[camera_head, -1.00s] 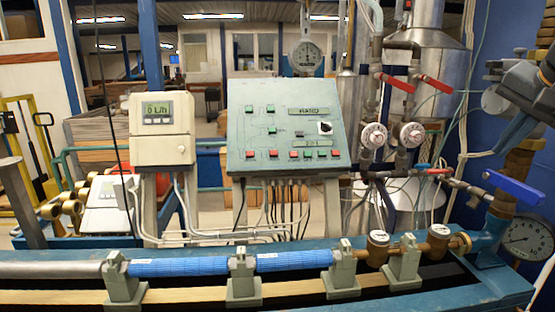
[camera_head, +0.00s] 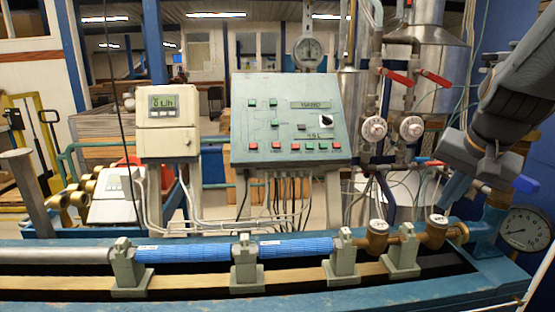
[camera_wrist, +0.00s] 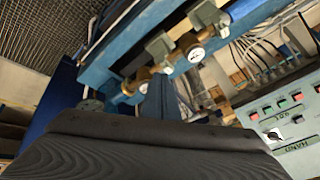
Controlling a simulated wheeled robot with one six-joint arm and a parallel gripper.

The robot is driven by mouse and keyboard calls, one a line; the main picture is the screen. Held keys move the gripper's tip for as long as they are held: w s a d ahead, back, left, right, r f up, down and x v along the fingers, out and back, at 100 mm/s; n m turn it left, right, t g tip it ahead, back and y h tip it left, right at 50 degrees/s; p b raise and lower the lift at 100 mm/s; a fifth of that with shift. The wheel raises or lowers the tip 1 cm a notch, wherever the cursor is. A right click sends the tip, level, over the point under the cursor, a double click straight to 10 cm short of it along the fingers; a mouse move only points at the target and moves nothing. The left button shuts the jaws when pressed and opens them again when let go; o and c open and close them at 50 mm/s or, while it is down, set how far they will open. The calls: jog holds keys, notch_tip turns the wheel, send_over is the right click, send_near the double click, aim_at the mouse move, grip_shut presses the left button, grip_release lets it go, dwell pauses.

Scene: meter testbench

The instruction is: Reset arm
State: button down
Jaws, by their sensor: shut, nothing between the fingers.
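My arm comes in from the right edge in the head view. My gripper (camera_head: 453,190) hangs at its lower end, pointing down and left, in front of the pipework at the right end of the bench. In the wrist view my gripper (camera_wrist: 160,92) shows as narrow blue-grey fingers, close together and empty. Beyond the fingertips are two round brass meters with white faces, the left meter (camera_head: 377,236) and the right meter (camera_head: 436,231). I cannot tell the exact gap between the fingers and the meters.
A blue bench (camera_head: 300,290) carries a blue pipe (camera_head: 190,252) in grey clamps. A green control panel (camera_head: 289,120) and a display box (camera_head: 167,120) stand behind it. Red-handled valves (camera_head: 397,77), a blue valve handle (camera_head: 526,184) and a pressure gauge (camera_head: 526,229) crowd the right side.

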jog(key=s+a+f+n+g+b, duration=0.1)
jog(key=s+a+f+n+g, duration=0.1)
jog(key=a+f, duration=0.6)
jog(key=s+a+f+n+g+b, duration=0.1)
jog(key=s+a+f+n, duration=0.4)
jog(key=f, duration=0.8)
jog(key=a+n, duration=0.1)
jog(key=a, duration=0.2)
jog(key=shift+s+a+f+n+g+y+b, duration=0.2)
jog(key=shift+f+n+g+y+b, duration=0.1)
jog(key=shift+g+y, duration=0.1)
